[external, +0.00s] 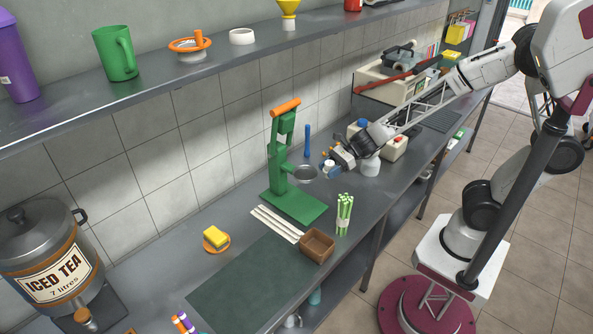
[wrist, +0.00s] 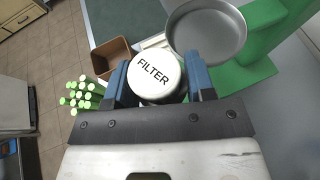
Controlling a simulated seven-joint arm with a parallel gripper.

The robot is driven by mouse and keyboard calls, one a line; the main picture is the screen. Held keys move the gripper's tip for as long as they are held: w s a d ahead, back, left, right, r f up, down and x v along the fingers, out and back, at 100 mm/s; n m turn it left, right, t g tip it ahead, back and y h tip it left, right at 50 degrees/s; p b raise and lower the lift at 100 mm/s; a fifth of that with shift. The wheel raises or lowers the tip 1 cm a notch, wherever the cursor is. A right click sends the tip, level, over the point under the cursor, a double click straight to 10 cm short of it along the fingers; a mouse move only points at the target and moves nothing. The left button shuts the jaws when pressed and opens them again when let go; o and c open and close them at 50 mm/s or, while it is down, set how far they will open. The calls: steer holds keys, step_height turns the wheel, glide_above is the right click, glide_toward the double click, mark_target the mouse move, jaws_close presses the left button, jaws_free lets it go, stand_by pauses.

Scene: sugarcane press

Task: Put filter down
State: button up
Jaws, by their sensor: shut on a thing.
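My gripper (wrist: 158,80) is shut on the filter (wrist: 155,72), a white round piece with "FILTER" in dark letters on top. The filter sits between the two blue fingers. In the external view, my gripper (external: 331,163) is above the counter, just right of the green press (external: 276,160) with its orange handle. The press's round grey dish (external: 304,174) is close to the left of my gripper; the dish (wrist: 207,32) also shows just beyond the right finger in the wrist view. The filter's underside is hidden.
A bundle of green cane sticks (external: 344,213) and a brown box (external: 317,245) stand near the counter's front. White strips (external: 277,224) lie by the press base. A white jar (external: 370,163) stands behind the gripper. The dark green mat (external: 245,282) is bare.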

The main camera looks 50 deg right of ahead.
steer(key=s+a+r+n+g, duration=0.5)
steer(key=s+a+r+g, duration=0.1)
steer(key=a+r, duration=0.15)
steer(key=w+a+f+n+g, duration=0.1)
steer(key=w+a+f, duration=0.2)
steer(key=w+a, duration=0.3)
steer(key=w+a+f+g, duration=0.1)
steer(key=w+a+f, duration=0.1)
steer(key=w+a, duration=0.5)
steer(key=s+a+f+t, duration=0.1)
steer(key=s+a+f, duration=0.3)
steer(key=s, duration=0.3)
steer(key=s+a+f+m+t, duration=0.1)
steer(key=s+a+f, duration=0.4)
steer(key=s+f, duration=0.1)
steer(key=s+a+f+m+t, duration=0.1)
steer(key=s+a+f, duration=0.4)
steer(key=s, duration=0.3)
steer(key=shift+a+f+t, duration=0.1)
steer(key=shift+a+t, duration=0.05)
steer(key=shift+t, duration=0.15)
steer(key=shift+s+a+f, duration=0.15)
steer(key=shift+s+f, duration=0.25)
steer(key=shift+s, duration=0.3)
